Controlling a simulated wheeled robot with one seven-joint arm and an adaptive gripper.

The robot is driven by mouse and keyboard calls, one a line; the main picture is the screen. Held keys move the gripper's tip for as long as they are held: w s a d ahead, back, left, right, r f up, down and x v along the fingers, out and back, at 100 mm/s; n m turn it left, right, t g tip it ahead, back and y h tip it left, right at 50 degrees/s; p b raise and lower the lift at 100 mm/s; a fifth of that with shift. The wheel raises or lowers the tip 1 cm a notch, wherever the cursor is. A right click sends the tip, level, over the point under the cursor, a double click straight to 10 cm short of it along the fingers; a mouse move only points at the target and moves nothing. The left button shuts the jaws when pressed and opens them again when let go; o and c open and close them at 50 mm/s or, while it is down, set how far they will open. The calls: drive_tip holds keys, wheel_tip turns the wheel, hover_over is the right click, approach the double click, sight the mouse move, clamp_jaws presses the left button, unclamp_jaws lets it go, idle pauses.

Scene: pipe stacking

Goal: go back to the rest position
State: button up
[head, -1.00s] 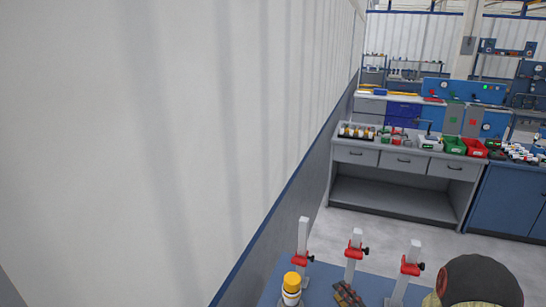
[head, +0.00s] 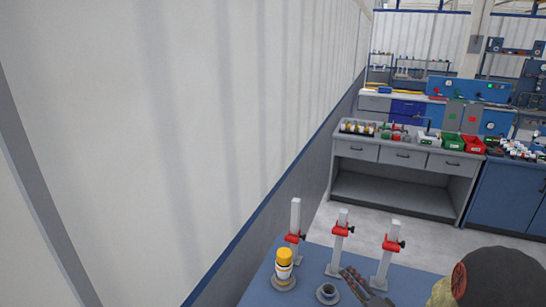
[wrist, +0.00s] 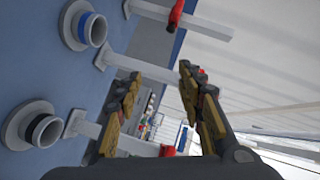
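A yellow and white pipe stack (head: 284,264) stands upright in a round grey holder at the left of the blue table. A second round holder (head: 328,292) with a dark ring stands to its right and shows no pipe. The wrist view shows one holder with a blue ring (wrist: 84,29) and one with a dark ring (wrist: 40,130), both without a pipe standing up. My gripper (wrist: 160,72) is open and empty, with a clear gap between its fingers. In the head view its dark fingers (head: 355,282) show just right of the second holder, apart from the pipe stack.
Three pale posts with red clamps (head: 341,231) stand along the back of the blue table (head: 262,290). A white wall (head: 180,130) runs along the left. A grey workbench (head: 400,160) with bins stands farther back, across open floor.

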drive_tip(key=s+d+r+n+g+h, duration=0.1)
drive_tip(key=s+r+n+g+h, duration=0.15)
drive_tip(key=r, duration=0.45)
drive_tip(key=s+d+r+n+g+h, duration=0.1)
drive_tip(key=s+r+n+g+h, duration=0.15)
drive_tip(key=r, duration=0.55)
drive_tip(key=s+a+r+n+g, duration=0.1)
drive_tip(key=s+a+n, duration=0.1)
drive_tip(key=s, duration=0.7)
drive_tip(key=s+a+r+n+g, duration=0.2)
drive_tip(key=s+a, duration=0.1)
drive_tip(key=s, duration=0.6)
drive_tip(key=s+a+r+n+g, duration=0.1)
drive_tip(key=s+a+r+n, duration=0.1)
drive_tip(key=s, duration=0.7)
drive_tip(key=shift+s+a+r+g, duration=0.2)
drive_tip(key=shift+s+a+g, duration=0.15)
drive_tip(key=shift+a, duration=0.45)
drive_tip(key=shift+w+d, duration=0.1)
